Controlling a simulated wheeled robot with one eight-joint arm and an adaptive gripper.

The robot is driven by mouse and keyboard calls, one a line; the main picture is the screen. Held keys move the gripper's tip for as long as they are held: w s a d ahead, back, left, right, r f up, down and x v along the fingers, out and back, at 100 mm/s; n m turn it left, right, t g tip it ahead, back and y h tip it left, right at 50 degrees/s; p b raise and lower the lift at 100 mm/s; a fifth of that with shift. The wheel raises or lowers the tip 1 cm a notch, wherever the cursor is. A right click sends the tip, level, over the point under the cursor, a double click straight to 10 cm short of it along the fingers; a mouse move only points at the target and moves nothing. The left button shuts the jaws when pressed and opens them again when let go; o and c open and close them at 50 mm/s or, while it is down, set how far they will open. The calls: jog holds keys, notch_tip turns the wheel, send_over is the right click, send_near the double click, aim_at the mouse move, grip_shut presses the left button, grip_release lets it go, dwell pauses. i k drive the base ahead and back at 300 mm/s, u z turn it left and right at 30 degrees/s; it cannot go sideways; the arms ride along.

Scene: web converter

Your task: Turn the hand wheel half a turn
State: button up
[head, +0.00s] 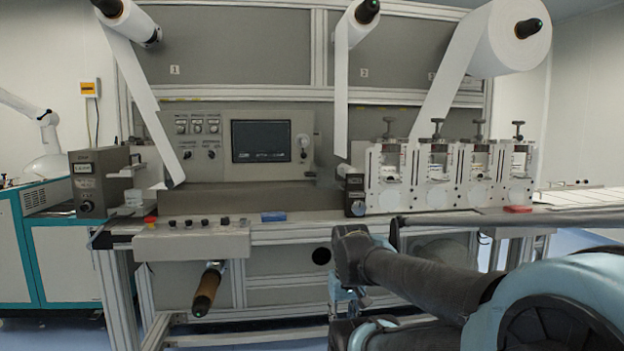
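I cannot clearly make out a hand wheel. Below the front ledge of the web converter, a brown cylindrical roll or handle (207,290) with a dark end sticks out towards me. A dark round knob or disc (358,207) sits on the front of the unit left of the stations with T-shaped screws. My arm reaches in from the lower right, its dark elbow in front of the machine's lower middle. I cannot make out my gripper's fingers; the arm's far end is hidden or out of the picture.
A control panel with a dark screen (261,141) stands at the back. White web rolls (510,38) hang above. A blue block (273,216) and a red block (517,209) lie on the ledge. A teal cabinet (22,250) stands at the left.

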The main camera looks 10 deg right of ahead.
aim_at(358, 208)
jog(key=z, duration=1.05)
jog(key=k, duration=1.6)
jog(key=u, duration=0.4)
jog(key=i, duration=1.05)
jog(key=u, duration=0.05)
